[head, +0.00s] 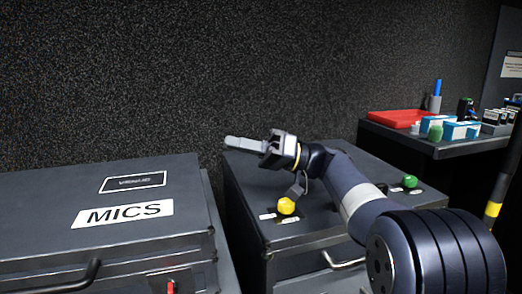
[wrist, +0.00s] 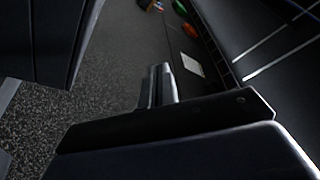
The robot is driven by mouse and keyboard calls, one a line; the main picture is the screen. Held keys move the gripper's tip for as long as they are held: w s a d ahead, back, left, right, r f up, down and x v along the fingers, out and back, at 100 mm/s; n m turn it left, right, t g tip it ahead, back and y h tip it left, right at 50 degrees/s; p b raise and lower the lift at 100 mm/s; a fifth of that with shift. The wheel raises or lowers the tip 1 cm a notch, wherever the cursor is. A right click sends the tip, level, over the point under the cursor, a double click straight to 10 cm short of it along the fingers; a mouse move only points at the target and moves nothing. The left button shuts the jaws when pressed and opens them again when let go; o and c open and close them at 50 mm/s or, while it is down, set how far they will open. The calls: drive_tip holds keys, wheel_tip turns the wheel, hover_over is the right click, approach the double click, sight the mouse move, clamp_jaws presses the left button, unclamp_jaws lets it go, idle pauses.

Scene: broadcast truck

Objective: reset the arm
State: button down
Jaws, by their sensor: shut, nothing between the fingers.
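My arm reaches from the lower right of the head view up and to the left. My gripper (head: 230,142) is shut and empty, its fingers pointing left above the far part of a dark case. It also shows in the wrist view (wrist: 160,70), where the fingers are together. A yellow knob (head: 286,206) stands on the case top below my wrist, apart from the fingers. A green knob (head: 410,181) stands on the same top to the right of my forearm.
A closed case labelled MICS (head: 130,237) stands at left. A side table at right holds a red tray (head: 398,118), a blue-and-white box (head: 462,130) and a cup with a blue item (head: 435,103). A dark speckled wall (head: 200,70) rises behind. Air above the cases is clear.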

drive_tip(key=a+b, duration=0.1)
drive_tip(key=s+a+f+b, duration=0.1)
drive_tip(key=a, duration=0.1)
drive_tip(key=a+f+b, duration=0.1)
drive_tip(key=a, duration=0.1)
drive_tip(key=shift+s+a, duration=0.1)
drive_tip(key=shift+s, duration=0.15)
drive_tip(key=shift+r, duration=0.15)
